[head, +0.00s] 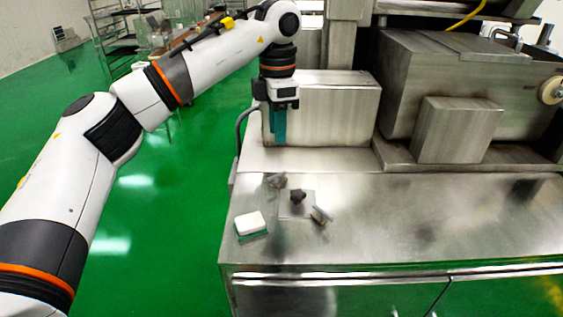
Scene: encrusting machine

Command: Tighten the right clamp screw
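My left gripper (280,138) hangs pointing down in front of a boxy steel housing, above the back left of the steel worktop. Its teal fingers overlap in this view, so the gap between them cannot be judged. No held object shows. A small dark knob (298,196) stands on a small square plate (290,210) on the worktop, below and apart from the gripper. A small metal piece (321,216) lies at the plate's right and another (277,180) at its back left. Which of these is the right clamp screw I cannot tell. My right gripper is not in view.
A white block with a green base (251,223) sits near the worktop's left edge. The steel housing (330,110) and larger machine boxes (457,130) stand along the back. The worktop (430,220) is clear to the right. Green floor lies left.

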